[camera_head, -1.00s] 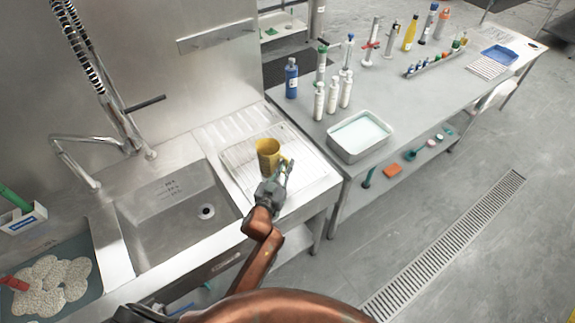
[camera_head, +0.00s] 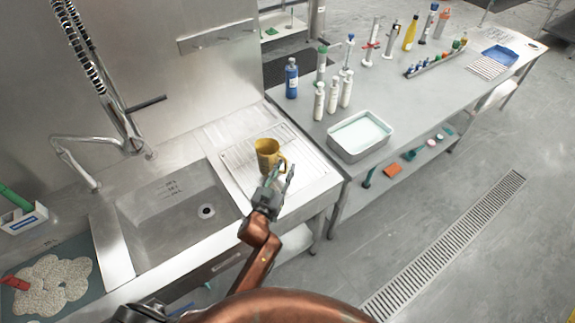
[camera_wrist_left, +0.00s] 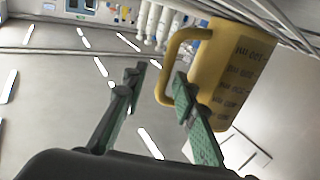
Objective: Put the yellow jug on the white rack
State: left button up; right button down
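The yellow jug (camera_head: 267,155) stands upright on the white rack (camera_head: 236,174), on the drainboard to the right of the sink in the head view. Its handle points right, toward my left gripper (camera_head: 281,177). In the left wrist view the jug (camera_wrist_left: 238,72) is at the upper right, with printed marks on its side. My left gripper (camera_wrist_left: 158,88) is open there, with green-padded fingers. The right-hand finger overlaps the jug and handle in the picture; I cannot tell whether it touches. My right gripper is not in view.
The sink basin (camera_head: 180,208) with its tall faucet lies left of the rack. The drainboard's front right corner is bare.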

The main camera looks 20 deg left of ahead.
pick_arm(q)
jog(key=s, duration=0.9)
jog(key=shift+s+a, duration=0.3)
jog(key=shift+s, duration=0.1)
jog(key=shift+a+p, duration=0.1)
jog(key=shift+p, duration=0.2)
